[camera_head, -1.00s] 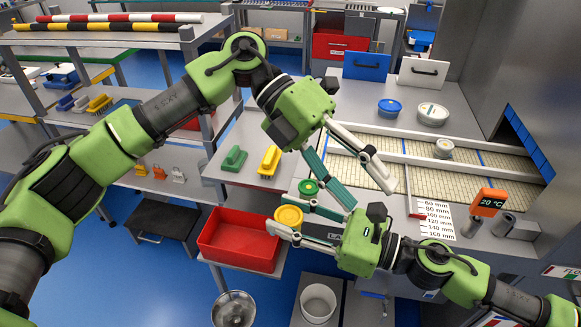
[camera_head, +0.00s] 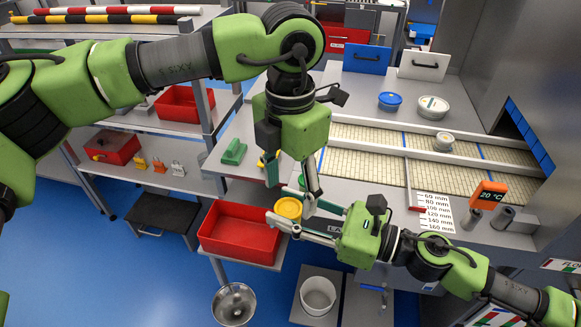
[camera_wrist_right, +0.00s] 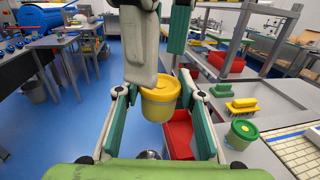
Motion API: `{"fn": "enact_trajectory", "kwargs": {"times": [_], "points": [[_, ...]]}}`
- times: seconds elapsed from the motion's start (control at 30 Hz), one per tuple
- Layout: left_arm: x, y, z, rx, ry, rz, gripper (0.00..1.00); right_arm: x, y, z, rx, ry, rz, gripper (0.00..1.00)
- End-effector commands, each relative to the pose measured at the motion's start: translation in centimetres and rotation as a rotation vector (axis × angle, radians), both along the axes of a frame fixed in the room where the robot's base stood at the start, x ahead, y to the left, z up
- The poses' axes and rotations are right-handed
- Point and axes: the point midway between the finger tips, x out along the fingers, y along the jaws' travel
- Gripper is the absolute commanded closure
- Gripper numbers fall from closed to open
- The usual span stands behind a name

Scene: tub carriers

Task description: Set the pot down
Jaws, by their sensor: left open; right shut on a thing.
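The yellow pot (camera_head: 288,207) with a yellow lid is upright between the fingers of my right gripper (camera_head: 281,221), which is shut on it. In the wrist view the pot (camera_wrist_right: 158,103) hangs between the fingers, clear of any surface I can see. My left gripper (camera_head: 291,196) is open and points down just above the pot. Its two fingers also show at the top of the wrist view (camera_wrist_right: 160,60). Whether they touch the pot cannot be told.
A red tray (camera_head: 212,236) lies just left of the pot. A green-lidded pot (camera_wrist_right: 241,134) stands on the grey bench, mostly hidden in the head view. A metal bowl (camera_head: 233,303) and a white bucket (camera_head: 318,296) are lower down. Green and yellow brushes sit on the bench.

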Motion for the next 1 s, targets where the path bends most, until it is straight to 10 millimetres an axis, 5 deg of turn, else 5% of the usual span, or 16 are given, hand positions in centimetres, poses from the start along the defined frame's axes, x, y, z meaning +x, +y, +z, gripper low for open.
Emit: {"fn": "enact_trajectory", "kwargs": {"times": [0.3, 0.73, 0.77, 0.9, 1.0], "points": [[0.0, 0.0, -4.9, -0.001, 0.003, 0.000, 0.43, 0.0, 0.0, 0.0, 0.001, 0.000, 0.000, 0.86], [0.0, 0.0, -6.0, -0.002, 0.001, 0.000, 0.43, 0.0, 0.0, 0.0, 0.000, 0.000, 0.000, 0.86], [0.0, 0.0, -6.0, -0.002, 0.001, 0.000, 0.46, 0.0, 0.0, 0.0, 0.000, 0.000, 0.000, 0.86], [0.0, -0.1, -6.0, -0.003, 0.001, 0.000, 0.82, 0.0, 0.0, 0.0, 0.001, 0.000, 0.000, 0.86], [0.0, -0.1, -6.0, -0.004, 0.002, -0.001, 0.86, 0.0, 0.0, 0.0, 0.001, 0.000, 0.001, 0.86]]}}
